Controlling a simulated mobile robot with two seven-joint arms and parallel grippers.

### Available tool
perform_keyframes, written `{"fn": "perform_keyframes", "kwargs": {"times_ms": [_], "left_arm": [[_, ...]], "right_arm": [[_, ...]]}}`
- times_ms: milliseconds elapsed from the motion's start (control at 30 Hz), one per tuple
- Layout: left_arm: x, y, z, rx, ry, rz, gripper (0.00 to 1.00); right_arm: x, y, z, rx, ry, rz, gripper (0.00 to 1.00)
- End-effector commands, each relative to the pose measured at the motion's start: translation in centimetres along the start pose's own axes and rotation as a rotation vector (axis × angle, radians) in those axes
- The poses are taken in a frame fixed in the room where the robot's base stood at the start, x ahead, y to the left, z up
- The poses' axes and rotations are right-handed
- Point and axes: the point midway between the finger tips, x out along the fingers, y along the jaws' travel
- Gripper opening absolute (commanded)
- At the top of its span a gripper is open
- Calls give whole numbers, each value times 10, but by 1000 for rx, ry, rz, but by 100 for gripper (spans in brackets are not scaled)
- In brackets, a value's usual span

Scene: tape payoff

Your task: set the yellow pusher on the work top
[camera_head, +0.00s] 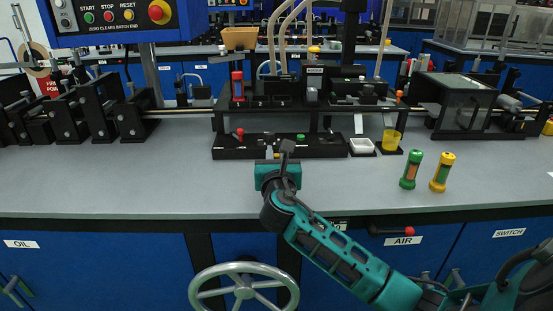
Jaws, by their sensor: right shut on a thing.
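My right gripper (281,166) is over the front part of the grey work top (150,180), in front of the black rack. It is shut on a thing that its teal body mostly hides. My left gripper is not in view.
The black rack (225,152) holds a red-knobbed and a green-knobbed piece. Black blocks (75,118) are at left, a glass-sided box (455,100) at right. The front left work top is clear.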

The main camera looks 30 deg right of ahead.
Motion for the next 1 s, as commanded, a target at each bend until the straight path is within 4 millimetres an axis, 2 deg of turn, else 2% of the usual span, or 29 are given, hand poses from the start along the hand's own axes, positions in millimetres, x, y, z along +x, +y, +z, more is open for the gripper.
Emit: {"fn": "perform_keyframes", "kwargs": {"times_ms": [333,367,600,900,1000], "left_arm": [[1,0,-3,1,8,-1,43],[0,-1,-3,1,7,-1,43],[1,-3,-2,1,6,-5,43],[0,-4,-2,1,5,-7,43],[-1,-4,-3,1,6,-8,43]], "right_arm": [[0,0,-3,0,-1,0,0],[0,0,-2,0,-1,0,24],[0,0,-2,0,0,0,46],[0,0,2,1,-1,0,46],[-12,0,1,0,1,1,46]]}}
